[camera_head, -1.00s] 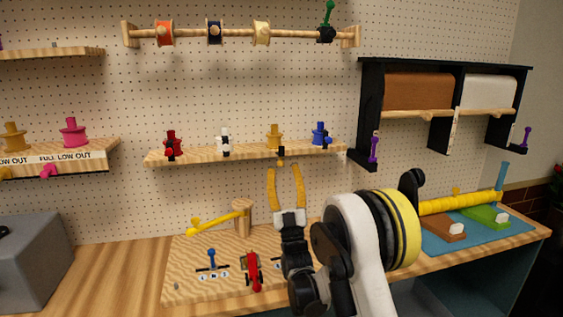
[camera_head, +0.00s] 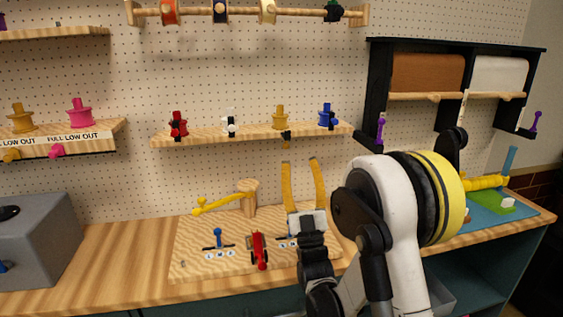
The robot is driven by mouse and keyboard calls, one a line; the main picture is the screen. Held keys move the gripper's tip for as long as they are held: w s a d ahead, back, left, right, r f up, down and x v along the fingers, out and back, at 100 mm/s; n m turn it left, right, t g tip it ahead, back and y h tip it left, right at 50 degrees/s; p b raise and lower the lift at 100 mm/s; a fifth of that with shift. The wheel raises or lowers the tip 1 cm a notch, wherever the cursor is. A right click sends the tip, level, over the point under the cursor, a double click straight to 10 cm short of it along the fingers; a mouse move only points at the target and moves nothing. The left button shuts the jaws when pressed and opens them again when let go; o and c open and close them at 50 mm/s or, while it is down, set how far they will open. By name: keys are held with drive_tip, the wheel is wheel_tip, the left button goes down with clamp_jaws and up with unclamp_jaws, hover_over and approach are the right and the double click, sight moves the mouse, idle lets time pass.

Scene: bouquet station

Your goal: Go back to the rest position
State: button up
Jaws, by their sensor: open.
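My gripper (camera_head: 302,162) shows in the head view, right of centre. Its two yellow fingers point up and stand apart, with nothing between them. The fingertips are in line with the lower part of the pegboard, just below the small wooden shelf (camera_head: 210,136) in the picture. My arm, white and black with a yellow band, fills the lower right and hides part of the bench and of the blue mat (camera_head: 486,214).
The wooden bench (camera_head: 120,262) holds a board (camera_head: 200,263) with a yellow lever (camera_head: 218,204), a blue handle (camera_head: 217,238) and a red tool (camera_head: 258,250). A grey box (camera_head: 38,235) stands left. Paper rolls (camera_head: 427,73) hang at right; spools (camera_head: 268,10) sit on a top rail.

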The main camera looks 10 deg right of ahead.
drive_tip(key=s+f+m+g, duration=0.1)
drive_tip(key=s+f+g, duration=0.8)
drive_tip(key=s+g, duration=0.2)
drive_tip(key=s+f+m+g, duration=0.2)
drive_tip(key=s+f+g, duration=0.6)
drive_tip(key=s, duration=0.8)
drive_tip(key=g, duration=0.2)
drive_tip(key=shift+f+m+g, duration=0.3)
drive_tip(key=shift+f+g, duration=0.05)
drive_tip(key=shift+g, duration=0.05)
